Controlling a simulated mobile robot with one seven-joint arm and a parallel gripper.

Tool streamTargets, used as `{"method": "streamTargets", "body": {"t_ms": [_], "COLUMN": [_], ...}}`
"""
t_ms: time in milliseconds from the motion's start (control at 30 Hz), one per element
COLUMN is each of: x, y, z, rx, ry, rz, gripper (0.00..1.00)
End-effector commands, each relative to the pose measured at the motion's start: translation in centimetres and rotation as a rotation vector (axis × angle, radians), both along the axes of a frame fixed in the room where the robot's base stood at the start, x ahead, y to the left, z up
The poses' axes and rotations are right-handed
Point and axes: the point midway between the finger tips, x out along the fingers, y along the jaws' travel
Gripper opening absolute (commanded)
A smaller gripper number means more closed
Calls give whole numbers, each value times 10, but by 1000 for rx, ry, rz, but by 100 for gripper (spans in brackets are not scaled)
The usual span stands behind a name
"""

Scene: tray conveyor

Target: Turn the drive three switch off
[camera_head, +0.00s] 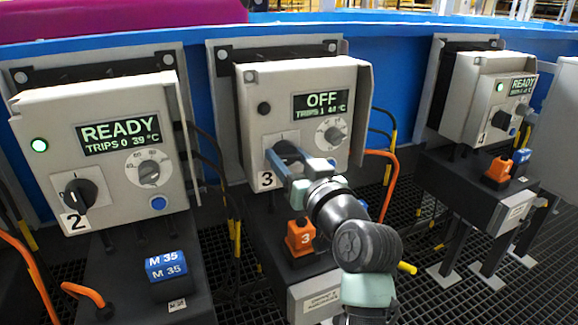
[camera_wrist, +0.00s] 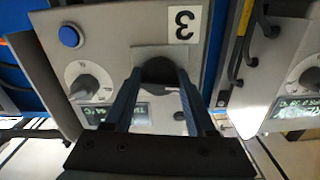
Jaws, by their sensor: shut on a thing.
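The drive three box (camera_head: 257,93) stands in the middle of the head view, with a "3" label (camera_head: 267,180) at its lower left. Its display (camera_head: 321,103) reads OFF, and its round lamp (camera_head: 264,108) is dark. My gripper (camera_head: 280,157) is at the black rotary switch (camera_head: 287,148) on this box. In the wrist view the two blue fingers (camera_wrist: 158,85) are shut on the black switch knob (camera_wrist: 158,70), one on each side. The fingers partly hide the knob, so its pointer is hard to read.
Drive 2's box (camera_head: 110,105) at left reads READY with a lit green lamp. Another READY box (camera_head: 485,95) stands at right. A grey dial (camera_head: 335,134) and a blue button (camera_wrist: 69,36) are close to the switch. Cables (camera_head: 388,185) hang between boxes.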

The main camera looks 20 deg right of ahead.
Motion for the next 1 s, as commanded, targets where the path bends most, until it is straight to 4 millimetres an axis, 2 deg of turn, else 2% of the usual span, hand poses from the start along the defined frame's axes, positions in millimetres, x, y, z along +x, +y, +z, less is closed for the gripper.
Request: {"method": "streamTargets", "body": {"t_ms": [333,867,900,1000], "x": [0,0,0,0], "y": [-1,-1,-1,-1], "z": [-1,0,0,0], "rx": [-130,-153,-153,-152], "ry": [-3,-4,-4,-4], "rz": [-1,-1,-1,-1], "gripper": [0,0,61,79]}}
